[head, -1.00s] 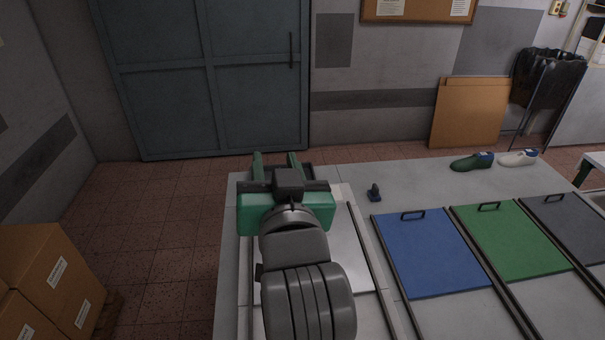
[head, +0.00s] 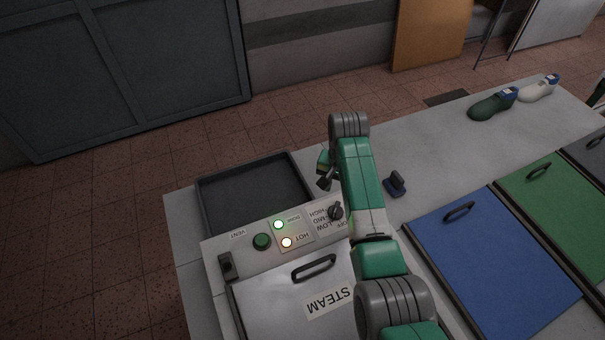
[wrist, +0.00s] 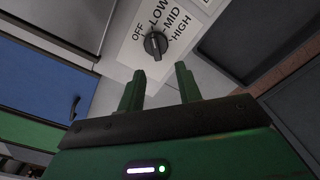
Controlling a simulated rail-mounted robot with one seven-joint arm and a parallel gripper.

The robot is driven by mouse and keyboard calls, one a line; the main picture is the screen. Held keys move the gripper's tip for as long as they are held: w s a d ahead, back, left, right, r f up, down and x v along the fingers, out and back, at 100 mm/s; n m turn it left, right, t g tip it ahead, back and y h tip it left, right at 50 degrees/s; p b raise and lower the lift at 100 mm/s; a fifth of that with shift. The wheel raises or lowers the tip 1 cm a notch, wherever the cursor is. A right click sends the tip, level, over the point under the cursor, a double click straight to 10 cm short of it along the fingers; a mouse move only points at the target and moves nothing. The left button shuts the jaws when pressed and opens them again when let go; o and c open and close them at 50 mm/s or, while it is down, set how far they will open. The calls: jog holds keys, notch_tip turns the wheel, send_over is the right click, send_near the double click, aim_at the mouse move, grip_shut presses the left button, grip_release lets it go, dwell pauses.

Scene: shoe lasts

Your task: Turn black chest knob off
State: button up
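The black chest knob (head: 336,211) is on the pale control panel of the steam chest, beside a dial label. In the wrist view the knob (wrist: 156,45) shows close up, with OFF, LOW, MID and HIGH around it. Its ridge runs roughly toward LOW; the exact setting is hard to tell. My gripper (wrist: 157,70) has its two green fingers apart with nothing between them. The knob lies just beyond the fingertips, apart from them. In the head view my arm hides most of the gripper.
The panel (head: 215,254) also has a green button (head: 262,241), a lit green lamp (head: 279,224) and a lit amber lamp (head: 287,242). A dark tray (head: 203,190) lies behind it. A small dark blue item (head: 395,184) stands right of my arm. Blue (head: 490,250) and green (head: 552,200) lids lie further right.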

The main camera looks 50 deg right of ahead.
aim_at(337, 207)
jog(key=shift+d+f, duration=0.15)
jog(key=shift+f, duration=0.15)
jog(key=shift+s, duration=0.1)
jog(key=f, duration=0.2)
jog(key=f+b, duration=0.1)
jog(key=f, duration=0.4)
jog(key=shift+s+a, duration=0.25)
jog(key=shift+s, duration=0.1)
jog(key=shift+w+f+b, duration=0.1)
jog(key=shift+f+b, duration=0.2)
jog(key=shift+f, duration=0.2)
jog(key=shift+c, duration=0.4)
grip_shut()
